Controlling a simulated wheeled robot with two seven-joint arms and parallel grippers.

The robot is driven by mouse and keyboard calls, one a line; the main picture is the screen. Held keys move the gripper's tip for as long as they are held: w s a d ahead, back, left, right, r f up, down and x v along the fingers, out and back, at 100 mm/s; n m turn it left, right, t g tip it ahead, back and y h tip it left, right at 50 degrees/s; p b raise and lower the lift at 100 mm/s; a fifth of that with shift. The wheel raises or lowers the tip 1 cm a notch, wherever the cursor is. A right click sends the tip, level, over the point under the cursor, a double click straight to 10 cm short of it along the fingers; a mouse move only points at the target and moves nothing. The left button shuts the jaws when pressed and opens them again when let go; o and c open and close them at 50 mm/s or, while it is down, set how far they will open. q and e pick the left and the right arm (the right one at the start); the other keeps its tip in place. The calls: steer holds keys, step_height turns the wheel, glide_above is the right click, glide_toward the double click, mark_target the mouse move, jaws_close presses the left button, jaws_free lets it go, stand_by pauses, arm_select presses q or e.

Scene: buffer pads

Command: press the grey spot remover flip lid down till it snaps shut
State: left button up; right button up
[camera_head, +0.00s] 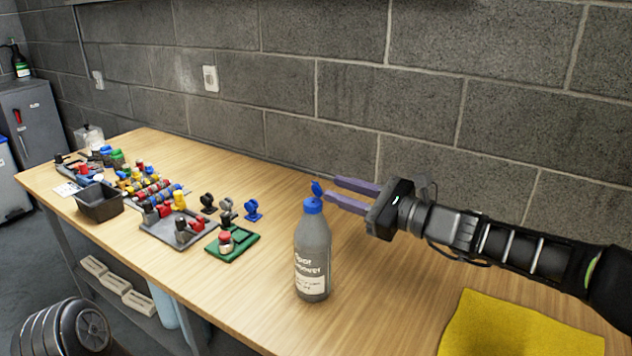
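A grey spot remover bottle (312,262) stands upright on the wooden workbench, with a pale label on its front. Its cap (313,206) is blue, and the blue flip lid (318,188) stands up from it, open. My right gripper (334,189) reaches in from the right at lid height. Its two purple fingers are apart with nothing between them, and their tips are just right of the raised lid. I cannot tell whether a fingertip touches the lid. My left gripper is not in view.
The workbench (250,300) runs along a block wall. A green tray (243,248) with a small red-topped jar lies left of the bottle. Farther left are a grey tray (160,232), small coloured parts and a dark bin (100,203). A yellow cloth (510,330) lies at the front right.

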mark_target(314, 182)
steer(key=p+x, duration=0.1)
steer(key=x, duration=0.5)
steer(key=shift+w+a, duration=0.2)
jaws_close()
stand_by(0.4)
